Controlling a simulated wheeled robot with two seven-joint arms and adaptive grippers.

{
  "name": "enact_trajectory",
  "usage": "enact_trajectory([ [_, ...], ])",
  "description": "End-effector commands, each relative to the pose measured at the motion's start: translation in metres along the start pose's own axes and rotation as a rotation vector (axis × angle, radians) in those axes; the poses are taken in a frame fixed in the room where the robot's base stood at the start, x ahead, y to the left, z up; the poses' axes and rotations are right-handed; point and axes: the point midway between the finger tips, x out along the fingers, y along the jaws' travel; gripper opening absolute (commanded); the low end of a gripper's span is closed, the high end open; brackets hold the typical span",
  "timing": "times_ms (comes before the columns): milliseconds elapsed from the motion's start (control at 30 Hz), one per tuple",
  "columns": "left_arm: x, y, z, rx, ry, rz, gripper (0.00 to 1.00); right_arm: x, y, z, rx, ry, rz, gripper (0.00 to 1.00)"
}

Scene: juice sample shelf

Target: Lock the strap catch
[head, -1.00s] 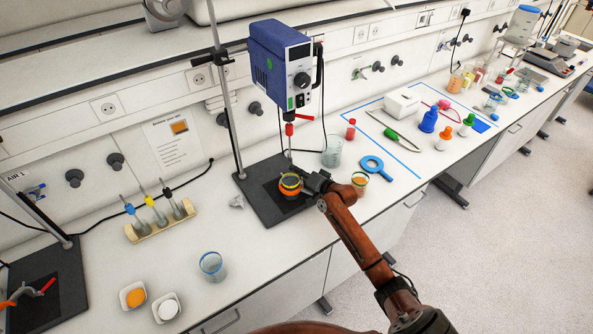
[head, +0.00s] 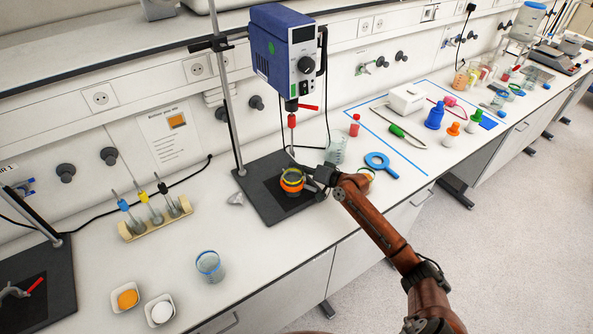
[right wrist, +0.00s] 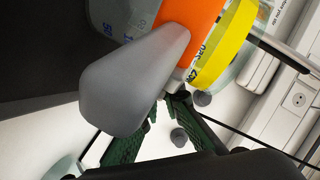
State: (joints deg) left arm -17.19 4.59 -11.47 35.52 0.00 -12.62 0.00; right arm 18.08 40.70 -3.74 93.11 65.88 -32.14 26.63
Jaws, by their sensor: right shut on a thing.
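A beaker (head: 292,178) stands on the dark base plate under the blue stirrer. An orange strap (head: 292,186) goes around it; in the right wrist view the orange strap (right wrist: 190,25) fills the top, with a yellow band (right wrist: 222,45) beside it. A grey lever-like catch (right wrist: 135,80) sticks out from the orange strap toward the wrist camera. My right gripper (head: 323,178) is at the right side of the beaker. In the right wrist view its green-padded fingers (right wrist: 163,100) are at the catch, shut on it; the contact is partly hidden. My left gripper is not in view.
The blue stirrer (head: 286,52) hangs on a rod above the beaker. A pipette rack (head: 155,218) stands left.

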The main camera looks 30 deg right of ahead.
Motion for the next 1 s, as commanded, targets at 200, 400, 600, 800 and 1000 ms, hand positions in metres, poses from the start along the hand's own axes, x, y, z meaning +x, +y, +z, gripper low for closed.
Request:
enact_trajectory([
  [200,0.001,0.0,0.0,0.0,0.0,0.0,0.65,0.0,-0.001,0.0,-0.002,-0.005,-0.002,0.0],
  [400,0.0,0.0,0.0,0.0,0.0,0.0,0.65,0.0,-0.001,0.0,-0.001,-0.004,-0.002,0.11],
  [600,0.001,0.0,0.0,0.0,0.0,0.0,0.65,0.0,-0.001,0.0,-0.001,-0.004,-0.002,0.25],
  [800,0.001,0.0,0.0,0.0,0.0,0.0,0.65,0.0,-0.001,0.001,-0.001,-0.005,-0.002,0.25],
  [1000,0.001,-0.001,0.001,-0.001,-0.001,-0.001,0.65,-0.01,0.001,0.001,-0.001,-0.005,0.001,0.25],
])
